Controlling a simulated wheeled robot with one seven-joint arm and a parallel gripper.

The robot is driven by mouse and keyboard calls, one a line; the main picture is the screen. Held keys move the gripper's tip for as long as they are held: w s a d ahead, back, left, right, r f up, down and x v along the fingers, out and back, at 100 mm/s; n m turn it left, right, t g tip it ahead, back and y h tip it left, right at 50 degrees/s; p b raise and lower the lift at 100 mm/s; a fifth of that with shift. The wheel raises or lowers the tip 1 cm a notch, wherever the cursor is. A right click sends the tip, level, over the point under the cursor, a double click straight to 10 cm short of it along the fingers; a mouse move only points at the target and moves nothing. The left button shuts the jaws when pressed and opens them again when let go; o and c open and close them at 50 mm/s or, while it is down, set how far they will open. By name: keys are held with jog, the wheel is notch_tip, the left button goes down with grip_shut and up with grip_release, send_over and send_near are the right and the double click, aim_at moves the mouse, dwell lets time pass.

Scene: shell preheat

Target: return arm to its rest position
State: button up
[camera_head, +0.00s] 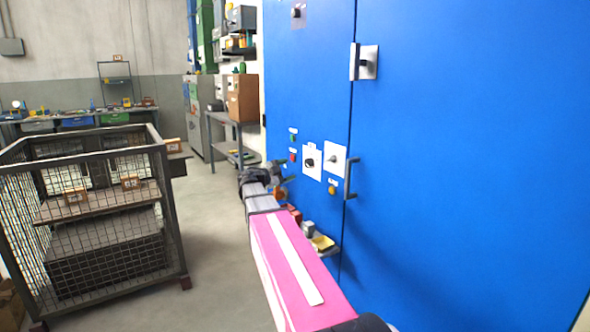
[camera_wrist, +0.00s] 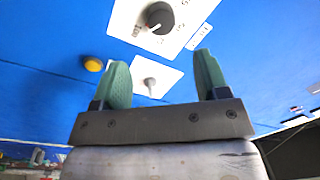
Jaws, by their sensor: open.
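My arm reaches forward in the head view, with pink and grey links, toward the blue cabinet (camera_head: 450,150). My gripper (camera_head: 282,172) is at its far end, close to the panel with the controls. In the wrist view my gripper (camera_wrist: 162,82) shows two green fingers spread apart with nothing between them. Beyond the fingers are a black rotary knob (camera_wrist: 159,17) on a white plate, a smaller switch (camera_wrist: 149,82) on another plate and a yellow button (camera_wrist: 93,64). I cannot tell whether the fingers touch the panel.
A wire mesh cage cart (camera_head: 172,215) stands at the left. A door handle (camera_head: 350,178) juts from the cabinet right of my gripper. A shelf (camera_head: 228,118) with boxes stands behind. The floor (camera_head: 215,240) between cart and arm is clear.

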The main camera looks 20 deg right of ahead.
jog(key=shift+s+a, duration=0.1)
jog(key=shift+a, duration=0.5)
jog(key=s+a+f+n+y, duration=0.3)
jog(key=f+n, duration=0.2)
jog(key=f, duration=0.3)
jog(key=s+a+f+n+g+y, duration=0.1)
jog(key=s+a+f+n+y, duration=0.25)
jog(key=f, duration=0.35)
jog(key=s+a+f+n+y, duration=0.3)
jog(key=s+f+n, duration=0.15)
jog(key=f, duration=0.35)
jog(key=s+a+f+n+g+y, duration=0.2)
jog(key=s+a+f+n+y, duration=0.7)
jog(key=s+a+f+n, duration=0.2)
jog(key=a+f+n, duration=0.1)
jog(key=a+n, duration=0.1)
jog(key=a, duration=0.1)
jog(key=shift+s+a, duration=0.2)
jog(key=shift+a, duration=0.05)
